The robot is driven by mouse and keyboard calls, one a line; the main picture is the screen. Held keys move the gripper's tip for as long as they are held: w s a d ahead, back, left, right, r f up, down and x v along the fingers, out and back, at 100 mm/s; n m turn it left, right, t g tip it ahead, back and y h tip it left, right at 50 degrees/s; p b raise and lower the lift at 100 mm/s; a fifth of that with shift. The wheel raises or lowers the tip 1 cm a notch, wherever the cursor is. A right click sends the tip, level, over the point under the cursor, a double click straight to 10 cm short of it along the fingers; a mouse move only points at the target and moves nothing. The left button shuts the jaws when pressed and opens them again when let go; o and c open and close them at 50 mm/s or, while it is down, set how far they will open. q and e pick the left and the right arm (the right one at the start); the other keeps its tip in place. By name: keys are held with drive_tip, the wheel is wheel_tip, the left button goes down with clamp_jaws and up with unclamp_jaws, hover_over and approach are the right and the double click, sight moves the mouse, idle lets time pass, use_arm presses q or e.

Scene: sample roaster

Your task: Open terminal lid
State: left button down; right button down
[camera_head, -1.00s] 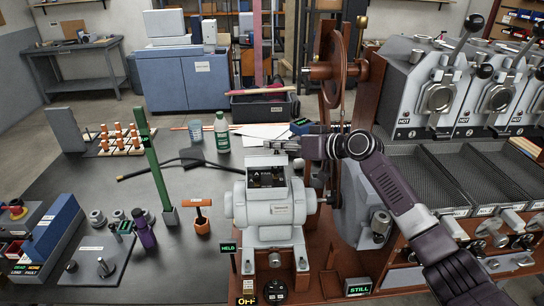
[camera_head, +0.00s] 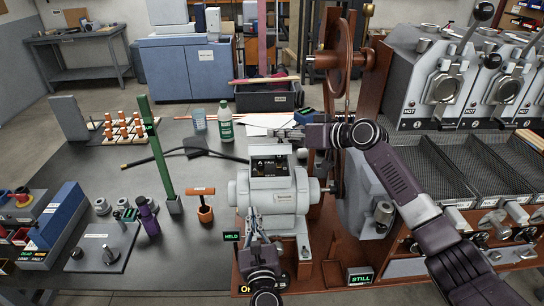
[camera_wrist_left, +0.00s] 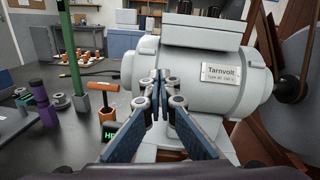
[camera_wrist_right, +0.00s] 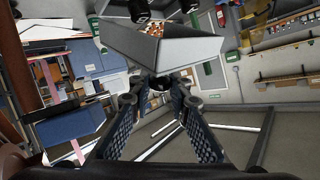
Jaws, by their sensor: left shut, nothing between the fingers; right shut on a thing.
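The grey motor (camera_head: 283,200) stands on a reddish-brown base; its nameplate reads Tarnvolt in the left wrist view (camera_wrist_left: 218,73). Its terminal box (camera_head: 270,183) is on top, with a dark panel with small markings (camera_head: 270,168) facing me. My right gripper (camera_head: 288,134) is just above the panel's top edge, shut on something. In the right wrist view the fingertips (camera_wrist_right: 160,83) meet at a grey angled piece (camera_wrist_right: 180,50); I cannot tell for sure that it is the lid. My left gripper (camera_head: 253,217) is shut and empty in front of the motor, and its tips show in the left wrist view (camera_wrist_left: 163,77).
A green post (camera_head: 158,160) and an orange-handled tool (camera_head: 204,206) stand left of the motor. A green-labelled bottle (camera_head: 225,124) and a cup are behind. The roaster (camera_head: 445,95) and a large brown wheel (camera_head: 334,50) are to the right. The table's left middle has free room.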

sight(273, 179)
drive_tip(key=shift+w+r, duration=0.1)
drive_tip(key=shift+r, duration=0.1)
use_arm(q)
drive_tip(key=s+d+r+m+t+h, duration=0.2)
drive_tip(key=d+r+m, duration=0.1)
drive_tip(key=d+r, duration=0.4)
drive_tip(key=w+r, duration=0.1)
drive_tip(key=w, duration=0.2)
drive_tip(key=w+a+r, duration=0.1)
drive_tip(key=w, duration=0.2)
drive_tip(key=w+r, duration=0.1)
drive_tip(key=w, duration=0.2)
drive_tip(key=shift+w+a, duration=0.15)
drive_tip(key=shift+w, duration=0.25)
drive_tip(key=shift+w+r, duration=0.75)
drive_tip(key=shift+r, duration=0.2)
drive_tip(key=shift+w+r, duration=0.45)
drive_tip(key=shift+r, duration=0.15)
use_arm(e)
drive_tip(key=shift+f, duration=0.1)
